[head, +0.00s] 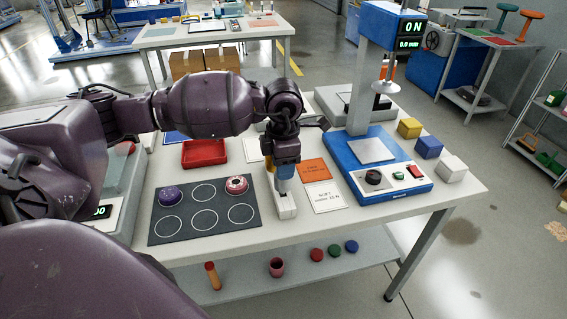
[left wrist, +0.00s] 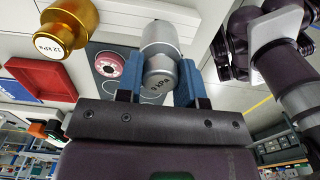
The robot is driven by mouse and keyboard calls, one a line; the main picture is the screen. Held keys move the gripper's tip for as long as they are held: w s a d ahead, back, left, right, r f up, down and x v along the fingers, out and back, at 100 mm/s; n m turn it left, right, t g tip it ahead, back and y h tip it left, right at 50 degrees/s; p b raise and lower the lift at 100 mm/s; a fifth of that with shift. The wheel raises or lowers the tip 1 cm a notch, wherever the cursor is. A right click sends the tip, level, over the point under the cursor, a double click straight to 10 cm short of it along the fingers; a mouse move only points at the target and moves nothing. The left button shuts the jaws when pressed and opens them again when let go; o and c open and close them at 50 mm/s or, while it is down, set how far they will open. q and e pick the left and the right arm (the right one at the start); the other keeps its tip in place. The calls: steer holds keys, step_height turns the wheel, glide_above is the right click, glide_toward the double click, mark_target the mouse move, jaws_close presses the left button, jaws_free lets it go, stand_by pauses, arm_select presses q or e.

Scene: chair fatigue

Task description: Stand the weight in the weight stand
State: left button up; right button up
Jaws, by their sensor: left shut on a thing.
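My left gripper (head: 285,172) points down over the table, right of the dark mat. In the left wrist view its blue fingers (left wrist: 158,88) are shut on a silver weight (left wrist: 160,58), a rounded cylinder with dark lettering. In the head view the weight is mostly hidden by the fingers. A small pale block (head: 287,210), which looks like the weight stand, is directly below the gripper. I cannot tell whether the weight touches it. A gold weight (left wrist: 68,38) marked 12 kPa shows in the left wrist view. My right gripper is not in view.
The dark mat (head: 204,243) has white circles with a purple ring (head: 170,196) and a pink ring (head: 237,184) on it. A red tray (head: 204,154) lies behind. The blue test machine (head: 375,182) stands right, past orange (head: 315,169) and white cards (head: 325,196). Coloured cubes stand farther right.

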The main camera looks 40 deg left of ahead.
arm_select(q)
steer(key=shift+f+b, duration=0.65)
steer(key=shift+f, duration=0.7)
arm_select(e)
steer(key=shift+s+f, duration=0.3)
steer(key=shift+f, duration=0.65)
arm_select(q)
steer(key=o, duration=0.9)
steer(key=shift+o, duration=0.2)
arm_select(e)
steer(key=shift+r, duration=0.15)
arm_select(q)
step_height(320, 180, up, 3)
step_height(320, 180, up, 7)
steer(key=shift+f+p, duration=0.1)
steer(key=shift+p, duration=0.3)
steer(key=shift+r, duration=0.6)
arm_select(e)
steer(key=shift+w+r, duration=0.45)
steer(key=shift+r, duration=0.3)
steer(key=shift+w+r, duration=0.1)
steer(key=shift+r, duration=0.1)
